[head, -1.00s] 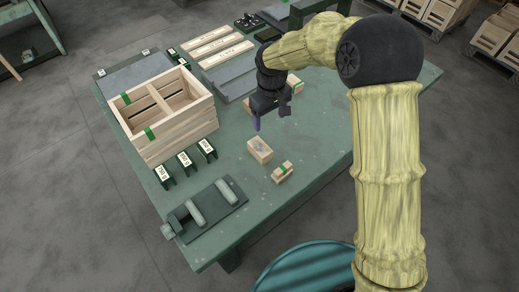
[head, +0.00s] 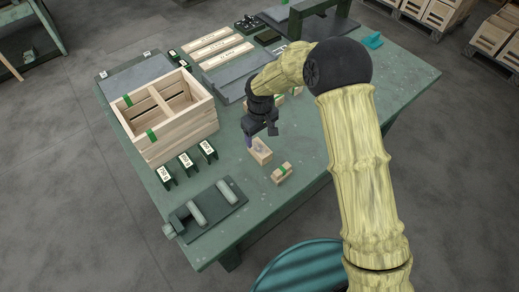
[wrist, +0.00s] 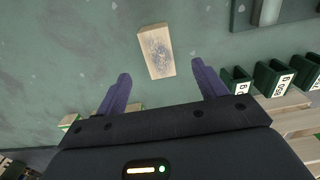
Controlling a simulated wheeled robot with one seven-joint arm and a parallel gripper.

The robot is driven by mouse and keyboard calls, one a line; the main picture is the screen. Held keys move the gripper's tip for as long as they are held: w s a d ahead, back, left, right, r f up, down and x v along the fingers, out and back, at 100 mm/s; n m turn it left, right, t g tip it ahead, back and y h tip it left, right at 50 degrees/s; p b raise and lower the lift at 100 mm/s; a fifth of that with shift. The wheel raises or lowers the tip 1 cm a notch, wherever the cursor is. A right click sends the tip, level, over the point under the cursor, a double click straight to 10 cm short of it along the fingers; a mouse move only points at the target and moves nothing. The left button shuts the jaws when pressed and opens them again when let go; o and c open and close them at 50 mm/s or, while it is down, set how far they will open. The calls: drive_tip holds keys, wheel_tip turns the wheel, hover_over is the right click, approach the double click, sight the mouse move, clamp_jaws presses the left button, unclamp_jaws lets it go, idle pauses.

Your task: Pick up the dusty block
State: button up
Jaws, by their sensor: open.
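The dusty block (head: 261,155) is a pale wooden block lying on the green table, right of the crate. In the wrist view the dusty block (wrist: 157,48) shows a grey smudge over its upper face. My gripper (head: 262,140) is over the table just above and behind this block. In the wrist view the two purple fingers of my gripper (wrist: 160,72) are spread apart with nothing between them. The block lies beyond the fingertips, roughly centred on the gap. The gripper partly hides its far end in the head view.
A block with a green band (head: 283,172) lies close by to the right. A slatted wooden crate (head: 180,134) stands on the left, with several labelled green holders (head: 187,163) before it. A clamp fixture (head: 208,206) lies at the front. More blocks (head: 278,98) lie behind my arm.

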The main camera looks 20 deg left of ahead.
sight(260, 148)
drive_tip(key=shift+f+p, duration=0.4)
drive_tip(key=shift+f, duration=1.85)
drive_tip(key=shift+w+a+f+p, duration=0.15)
drive_tip(key=shift+f+p, duration=0.45)
drive_tip(key=shift+f, duration=0.7)
drive_tip(key=shift+w+a+f+p, duration=0.15)
drive_tip(key=shift+f+p, duration=0.4)
drive_tip(key=shift+f, duration=0.75)
drive_tip(key=shift+d, duration=0.1)
drive_tip(key=shift+c, duration=0.2)
drive_tip(key=c, duration=1.1)
